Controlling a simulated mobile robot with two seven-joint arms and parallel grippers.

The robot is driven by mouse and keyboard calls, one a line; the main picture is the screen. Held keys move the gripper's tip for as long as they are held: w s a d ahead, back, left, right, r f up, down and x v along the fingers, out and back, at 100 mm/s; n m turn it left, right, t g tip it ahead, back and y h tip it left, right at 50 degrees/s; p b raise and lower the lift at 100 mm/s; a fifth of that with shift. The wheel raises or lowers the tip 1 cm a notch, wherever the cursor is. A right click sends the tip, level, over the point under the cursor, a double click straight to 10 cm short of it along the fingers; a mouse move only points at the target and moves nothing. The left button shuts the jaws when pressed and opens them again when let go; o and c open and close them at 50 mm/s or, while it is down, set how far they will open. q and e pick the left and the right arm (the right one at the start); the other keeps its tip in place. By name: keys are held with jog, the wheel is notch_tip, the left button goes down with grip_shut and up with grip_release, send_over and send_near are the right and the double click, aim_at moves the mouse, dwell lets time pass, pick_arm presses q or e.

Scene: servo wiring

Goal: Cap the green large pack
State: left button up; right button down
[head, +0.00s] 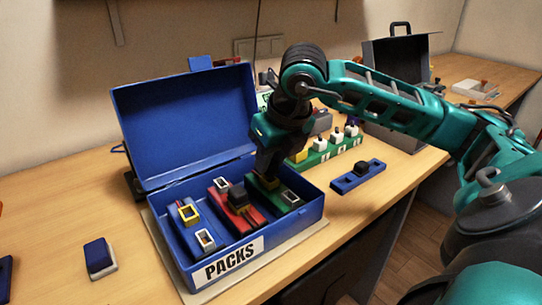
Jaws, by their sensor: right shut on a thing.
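The green pack (285,203) lies at the right in the open blue box labelled PACKS (234,262). Its near socket has a pale rim and looks open. A yellowish edge shows at its far socket, mostly hidden by my right gripper (266,168). That gripper points down over the far socket, shut on a dark piece that looks like a cap. I cannot tell whether the piece touches the socket. The red pack (248,222) beside it carries a black cap (237,196). The blue pack (187,232) has a yellow-rimmed and a pale-rimmed socket, both open. My left gripper is not in view.
The box's blue lid (185,125) stands open behind. A green rack with white pieces (325,150) and a blue holder with a black piece (357,177) are to the right. A dark case (400,130) stands beyond. A blue-and-white block (99,257) lies left; the left table is mostly clear.

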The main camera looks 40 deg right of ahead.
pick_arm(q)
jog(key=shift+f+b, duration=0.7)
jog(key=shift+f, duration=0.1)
pick_arm(e)
jog(key=shift+f, duration=0.8)
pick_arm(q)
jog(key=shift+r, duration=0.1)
pick_arm(e)
jog(key=c, duration=0.8)
grip_release()
jog(key=shift+r, duration=0.15)
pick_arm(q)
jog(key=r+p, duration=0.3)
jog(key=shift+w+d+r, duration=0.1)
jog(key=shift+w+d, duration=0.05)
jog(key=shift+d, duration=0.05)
pick_arm(e)
jog(key=v, duration=1.2)
jog(key=shift+s+r, duration=0.1)
jog(key=shift+r, duration=0.3)
